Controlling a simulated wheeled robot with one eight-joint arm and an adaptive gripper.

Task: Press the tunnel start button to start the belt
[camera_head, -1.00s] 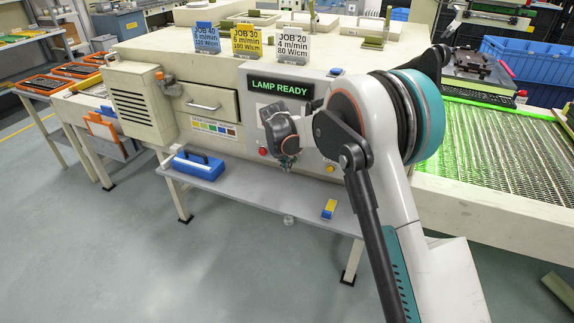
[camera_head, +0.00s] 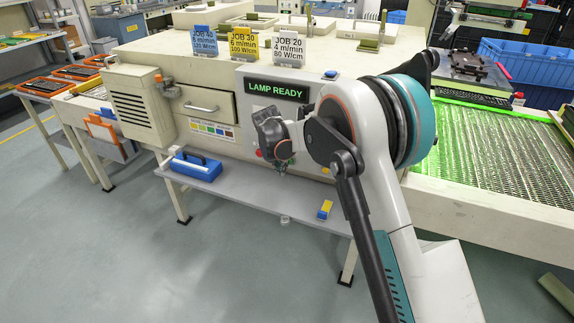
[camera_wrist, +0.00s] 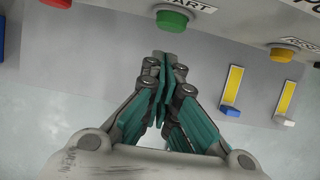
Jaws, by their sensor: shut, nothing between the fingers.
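The green start button (camera_wrist: 172,20), with a label ending in "ART" beside it, is at the top of the wrist view. My gripper (camera_wrist: 165,57) is shut and empty, its fingertips just below the green button in that view, with a small gap in the picture. Depth to the panel is hard to judge. In the head view my gripper (camera_head: 282,168) is in front of the machine's control panel, and my arm hides part of the panel. I cannot make out the green button there. The display (camera_head: 276,88) reads "LAMP READY".
A red button (camera_wrist: 58,3) is left of the green one, a yellow button (camera_wrist: 283,52) right. The belt (camera_head: 490,145) is at right.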

